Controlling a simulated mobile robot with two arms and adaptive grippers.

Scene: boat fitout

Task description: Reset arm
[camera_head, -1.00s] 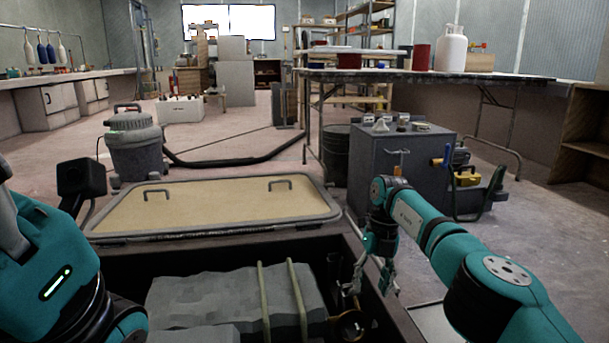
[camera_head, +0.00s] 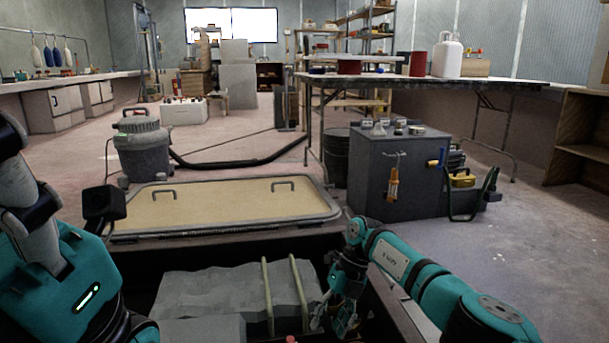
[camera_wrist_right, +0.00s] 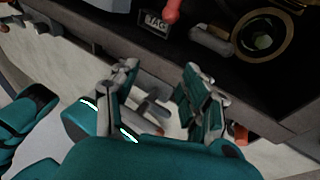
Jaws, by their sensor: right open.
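My right gripper (camera_head: 333,318) hangs with its fingers down over the right edge of the open floor compartment in the head view.
The open compartment holds a grey block-like mass (camera_head: 225,290) with two light straps (camera_head: 268,290). Its hatch lid (camera_head: 230,205) lies behind it. A grey cabinet (camera_head: 380,180) stands right of the lid, with a tool hanging on it. In the wrist view a brass-ringed fitting (camera_wrist_right: 262,36) sits inside the compartment.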

